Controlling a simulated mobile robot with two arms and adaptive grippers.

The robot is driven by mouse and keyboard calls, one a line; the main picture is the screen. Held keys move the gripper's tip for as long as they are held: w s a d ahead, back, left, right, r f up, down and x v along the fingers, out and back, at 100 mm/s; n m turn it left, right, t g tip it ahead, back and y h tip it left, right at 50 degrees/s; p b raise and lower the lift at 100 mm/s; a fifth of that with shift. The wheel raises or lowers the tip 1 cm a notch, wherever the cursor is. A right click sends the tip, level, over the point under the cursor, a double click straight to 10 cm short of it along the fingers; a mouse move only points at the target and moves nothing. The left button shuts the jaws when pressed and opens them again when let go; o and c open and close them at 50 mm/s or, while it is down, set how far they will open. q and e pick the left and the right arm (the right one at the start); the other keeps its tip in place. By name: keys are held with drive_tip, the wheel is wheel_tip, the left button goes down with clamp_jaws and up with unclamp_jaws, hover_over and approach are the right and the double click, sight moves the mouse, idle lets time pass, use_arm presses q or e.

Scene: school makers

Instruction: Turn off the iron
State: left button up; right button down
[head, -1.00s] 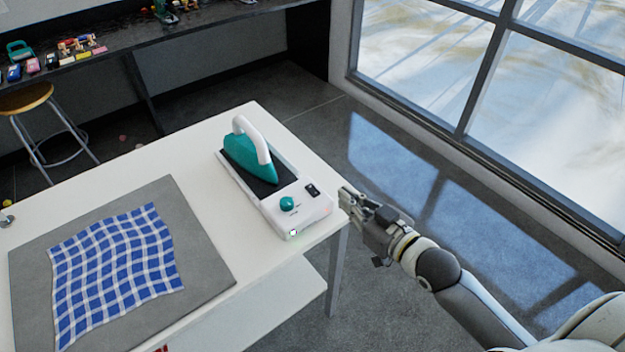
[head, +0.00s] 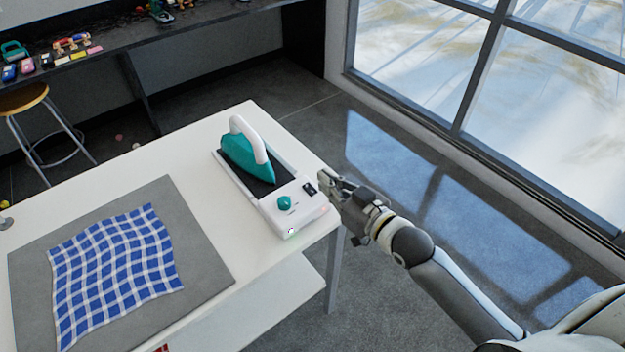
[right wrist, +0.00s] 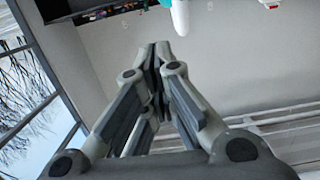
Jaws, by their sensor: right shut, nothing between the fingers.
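The iron (head: 242,160), teal with a white handle, rests on a dark pad on its white base (head: 272,222) near the table's right edge. The base carries a teal knob (head: 285,202) and a small black switch (head: 310,188). My right gripper (head: 322,178) is shut and empty, with its fingertips close beside the switch end of the base. I cannot tell whether they touch it. In the right wrist view, the shut fingertips (right wrist: 158,58) point up toward a partly cut-off white and teal part at the top edge. My left gripper is not in view.
The white table (head: 190,150) also bears a grey mat (head: 215,262) with a blue checked cloth (head: 115,265). A stool (head: 30,98) and a dark bench (head: 120,45) with small items stand behind. The floor right of the table is clear up to the windows.

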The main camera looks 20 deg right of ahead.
hover_over(312, 192)
drive_tip(key=s, duration=0.1)
drive_tip(key=shift+d+f+p, duration=0.15)
drive_tip(key=shift+d+p, duration=0.1)
drive_tip(key=shift+p, duration=0.15)
drive_tip(key=f, duration=0.1)
drive_tip(key=w+f, duration=0.1)
drive_tip(key=f, duration=0.1)
drive_tip(key=shift+a, duration=0.2)
drive_tip(key=shift+f, duration=0.65)
